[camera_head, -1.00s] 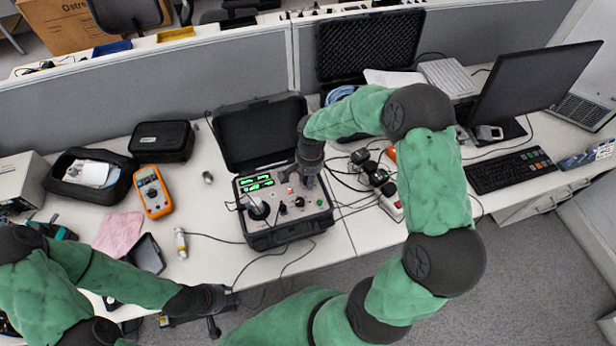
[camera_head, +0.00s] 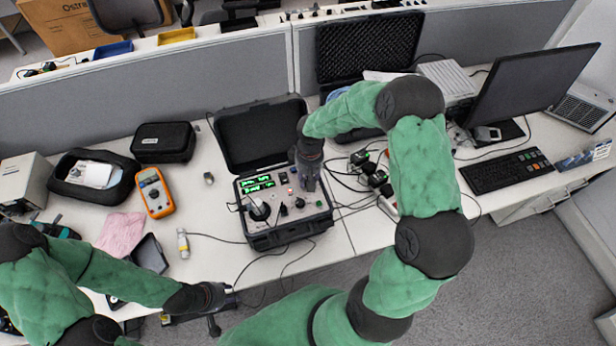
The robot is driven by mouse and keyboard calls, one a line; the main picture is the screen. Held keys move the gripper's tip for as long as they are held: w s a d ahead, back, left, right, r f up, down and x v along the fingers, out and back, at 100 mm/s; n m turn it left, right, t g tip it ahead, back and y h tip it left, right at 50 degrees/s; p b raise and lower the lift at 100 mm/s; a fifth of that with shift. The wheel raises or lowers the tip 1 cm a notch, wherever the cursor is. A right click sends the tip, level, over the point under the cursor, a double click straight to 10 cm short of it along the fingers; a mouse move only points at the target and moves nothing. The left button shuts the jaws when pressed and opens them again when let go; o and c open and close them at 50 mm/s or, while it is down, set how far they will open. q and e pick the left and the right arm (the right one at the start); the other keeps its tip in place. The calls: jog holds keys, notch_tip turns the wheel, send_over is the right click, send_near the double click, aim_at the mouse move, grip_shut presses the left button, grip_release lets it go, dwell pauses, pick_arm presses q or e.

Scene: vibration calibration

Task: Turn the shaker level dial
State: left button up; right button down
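The open black case (camera_head: 290,237) holds a grey control panel with lit green displays (camera_head: 256,183). A round black part with a pin (camera_head: 259,209) sits at the panel's left. Small dark knobs show on the panel, one near its middle (camera_head: 284,209) and one to the right of that (camera_head: 300,202). I cannot tell which is the shaker level dial. My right gripper (camera_head: 309,181) points down over the panel's right part and hides some of it; its fingers are too small to read, and contact is unclear. My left gripper (camera_head: 224,295) is at the table's front edge, away from the case.
An orange multimeter (camera_head: 154,192), a black zip case (camera_head: 163,142) and a small bottle (camera_head: 183,243) lie to the left. Cables and black plugs (camera_head: 376,177) lie right of the case. A monitor (camera_head: 535,85) and keyboard (camera_head: 508,171) stand farther right.

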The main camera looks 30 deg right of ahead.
jog(key=n+p, duration=0.1)
jog(key=n, duration=0.5)
jog(key=shift+w+r+p, duration=0.1)
jog(key=shift+p, duration=0.3)
jog(key=n+p, duration=0.2)
jog(key=n, duration=0.4)
jog(key=shift+n+g, duration=0.3)
jog(key=shift+n, duration=0.1)
jog(key=n+p, duration=0.2)
jog(key=n, duration=0.4)
jog(key=shift+a+h+p, duration=0.1)
jog(key=shift+h+p, duration=0.3)
jog(key=n+p, duration=0.2)
jog(key=n, duration=0.4)
jog(key=shift+n+p, duration=0.3)
jog(key=shift+p, duration=0.1)
jog(key=c, duration=1.3)
grip_release()
jog(key=shift+o, duration=0.2)
